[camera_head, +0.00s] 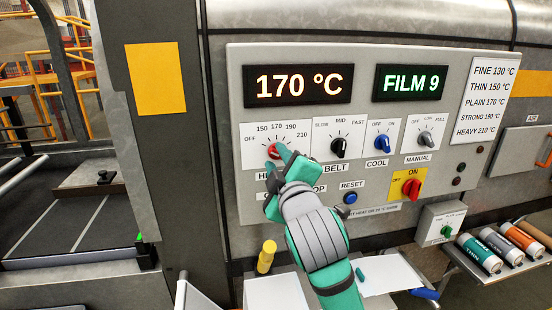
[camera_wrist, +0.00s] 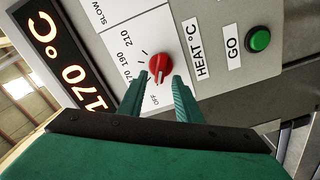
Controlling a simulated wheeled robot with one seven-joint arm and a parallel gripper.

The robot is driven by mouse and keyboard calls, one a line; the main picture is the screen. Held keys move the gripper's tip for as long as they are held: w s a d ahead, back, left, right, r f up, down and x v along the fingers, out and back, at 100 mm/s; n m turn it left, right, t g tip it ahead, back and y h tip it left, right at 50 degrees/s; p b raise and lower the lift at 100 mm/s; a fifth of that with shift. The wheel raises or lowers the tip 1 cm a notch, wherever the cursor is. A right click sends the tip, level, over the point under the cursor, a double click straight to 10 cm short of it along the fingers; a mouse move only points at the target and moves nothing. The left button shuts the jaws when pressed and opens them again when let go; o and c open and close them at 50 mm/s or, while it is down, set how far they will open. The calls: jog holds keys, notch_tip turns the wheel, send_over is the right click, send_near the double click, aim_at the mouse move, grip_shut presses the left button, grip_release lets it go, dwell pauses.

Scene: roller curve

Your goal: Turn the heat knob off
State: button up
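The red heat knob (camera_head: 273,151) is at the left of the control panel, below the 170 °C display (camera_head: 298,86). Its scale runs from OFF through 150, 170 and 190 to 210. In the wrist view the knob (camera_wrist: 159,66) shows between and just beyond my two green fingertips. My gripper (camera_wrist: 161,80) is open, with one finger on each side of the knob's lower part and gaps visible. In the head view my gripper (camera_head: 279,160) covers part of the knob and its label. I cannot tell surely where the knob's pointer stands.
The belt knob (camera_head: 339,147), cool knob (camera_head: 381,144) and manual knob (camera_head: 426,139) are to the right. A red ON/OFF switch (camera_head: 411,187) and blue reset button (camera_head: 350,198) are below. The green GO button (camera_wrist: 259,39) is near my gripper.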

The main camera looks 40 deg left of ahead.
jog(key=v, duration=0.9)
jog(key=shift+s+d, duration=0.15)
jog(key=shift+f, duration=0.1)
jog(key=w+d+f+m+t+h, duration=0.1)
jog(key=w+d+f+m+t, duration=0.1)
jog(key=d+f+m, duration=0.4)
jog(key=w+d+f+m+t+h, duration=0.1)
jog(key=w+f+m+t, duration=0.2)
jog(key=f, duration=0.5)
jog(key=s+d+f+m+h, duration=0.25)
jog(key=d+f+m, duration=0.25)
jog(key=f, duration=0.3)
jog(key=s+d+f+m+h, duration=0.2)
jog(key=d+f+m+h, duration=0.15)
jog(key=f, duration=0.55)
jog(key=s+d+f+m+h, duration=0.4)
jog(key=s+d+f, duration=0.4)
jog(key=s+f, duration=0.35)
jog(key=s+d+f, duration=0.2)
jog(key=s+d, duration=0.1)
jog(key=s, duration=0.6)
jog(key=s+d+f+g+h, duration=0.1)
jog(key=s+d+f, duration=0.1)
jog(key=s, duration=0.7)
jog(key=shift+d+h, duration=0.3)
jog(key=shift+d, duration=0.05)
